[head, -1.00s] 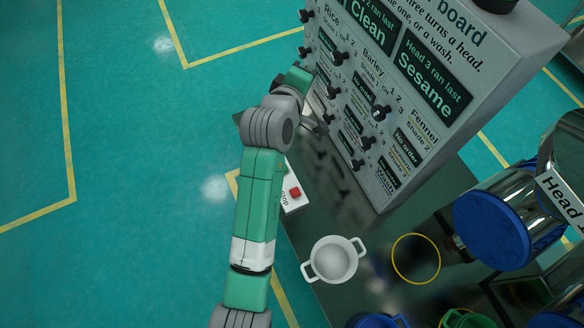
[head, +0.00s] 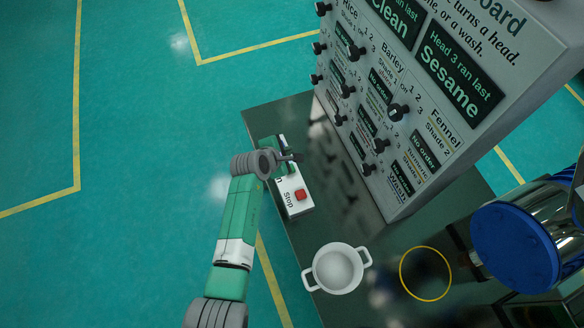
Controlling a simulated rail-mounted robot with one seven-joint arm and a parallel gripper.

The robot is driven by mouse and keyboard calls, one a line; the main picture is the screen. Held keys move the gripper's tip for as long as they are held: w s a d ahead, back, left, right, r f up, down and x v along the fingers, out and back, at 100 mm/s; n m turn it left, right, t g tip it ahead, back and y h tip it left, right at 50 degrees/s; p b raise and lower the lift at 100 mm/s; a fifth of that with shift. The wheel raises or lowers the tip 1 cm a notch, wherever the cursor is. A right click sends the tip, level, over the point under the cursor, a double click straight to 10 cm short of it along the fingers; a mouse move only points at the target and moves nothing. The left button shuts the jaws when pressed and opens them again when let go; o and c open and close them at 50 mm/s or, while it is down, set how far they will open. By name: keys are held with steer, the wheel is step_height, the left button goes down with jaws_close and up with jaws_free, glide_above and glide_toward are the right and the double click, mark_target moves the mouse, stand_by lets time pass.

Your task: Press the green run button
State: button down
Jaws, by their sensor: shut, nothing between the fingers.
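A white button box (head: 296,207) lies on the dark bench near its left edge, left of the order board. Its red button (head: 300,195) is marked "Stop". Farther up the box only the end of another label shows. My gripper (head: 296,157) is over that upper end of the box, its fingers shut and empty, pointing right. A green patch shows just below the fingers; I cannot tell whether it is the run button or part of my arm. My wrist hides much of that end, and contact cannot be told.
The grey order board (head: 400,120) with black knobs stands close to the right of my gripper. A white two-handled pot (head: 337,270) and a yellow ring (head: 425,273) are on the bench below. A blue-ended metal drum (head: 515,248) is at the right.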

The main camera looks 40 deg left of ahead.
steer(key=shift+f, duration=0.1)
steer(key=b, duration=0.8)
glide_toward(292, 165)
steer(key=w, duration=0.1)
steer(key=w+f, duration=0.1)
steer(key=w, duration=0.1)
steer(key=w+a+f, duration=0.1)
steer(key=shift+w, duration=0.2)
steer(key=shift+f, duration=0.4)
steer(key=shift+f, duration=0.1)
stand_by(0.7)
steer(key=shift+f+b, duration=0.3)
steer(key=shift+f+b, duration=0.35)
steer(key=shift+f, duration=0.15)
stand_by(0.6)
steer(key=shift+r, duration=0.15)
steer(key=shift+r+p, duration=0.8)
steer(key=shift+p, duration=0.2)
